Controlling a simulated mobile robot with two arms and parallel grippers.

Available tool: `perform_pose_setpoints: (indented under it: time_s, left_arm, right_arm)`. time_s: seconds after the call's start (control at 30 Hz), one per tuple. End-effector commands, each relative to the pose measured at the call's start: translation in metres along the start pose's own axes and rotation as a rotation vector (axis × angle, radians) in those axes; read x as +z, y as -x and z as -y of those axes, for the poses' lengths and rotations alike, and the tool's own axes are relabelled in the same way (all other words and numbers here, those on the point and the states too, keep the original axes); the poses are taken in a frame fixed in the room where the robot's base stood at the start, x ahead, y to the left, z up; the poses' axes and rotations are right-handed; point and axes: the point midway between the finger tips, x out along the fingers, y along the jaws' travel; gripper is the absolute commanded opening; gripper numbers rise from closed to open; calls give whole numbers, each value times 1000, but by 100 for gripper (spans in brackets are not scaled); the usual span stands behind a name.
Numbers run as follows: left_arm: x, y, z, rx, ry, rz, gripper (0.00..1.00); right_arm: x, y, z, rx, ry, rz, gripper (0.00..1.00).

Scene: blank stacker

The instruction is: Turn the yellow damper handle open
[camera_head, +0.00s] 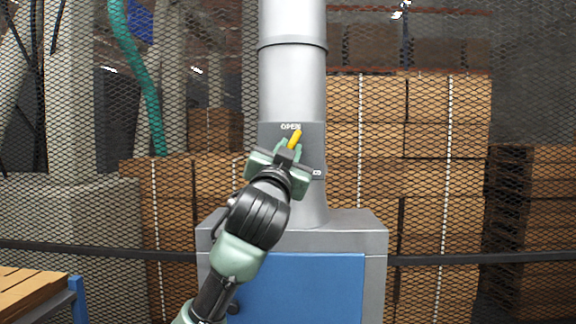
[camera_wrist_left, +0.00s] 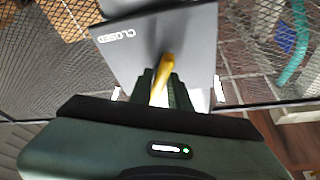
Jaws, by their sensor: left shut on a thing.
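The yellow damper handle (camera_head: 295,138) sits on a grey plate (camera_head: 309,133) on the front of a vertical metal duct. The plate reads "OPEN" at its top; "CLOSED" shows on it in the left wrist view. The handle tilts, its upper end leaning right, just below and right of the "OPEN" label. My left gripper (camera_head: 285,154) is shut on the handle, with the handle's tip showing past the fingers. In the left wrist view the handle (camera_wrist_left: 166,68) runs between the two fingers. The handle's pivot is hidden. My right gripper is not in view.
The duct (camera_head: 292,85) rises from a grey cabinet with a blue front (camera_head: 310,285). A wire mesh fence with a dark rail stands behind, with stacked cardboard boxes (camera_head: 425,130) beyond it. A wooden-topped table (camera_head: 30,290) is at the lower left.

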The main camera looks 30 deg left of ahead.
Motion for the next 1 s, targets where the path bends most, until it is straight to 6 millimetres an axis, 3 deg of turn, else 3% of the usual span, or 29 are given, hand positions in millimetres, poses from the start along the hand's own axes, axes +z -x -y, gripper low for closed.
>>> perform_pose_setpoints:
  time_s: [0.03,0.27,1.0]
  left_arm:
    - [4,1,-5,-9,43,3,0]
    - [2,0,-4,-57,148,3,0]
    - [-1,0,0,-63,150,-2,0]
  right_arm:
    - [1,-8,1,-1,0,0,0]
    - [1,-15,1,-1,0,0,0]
    - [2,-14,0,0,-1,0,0]
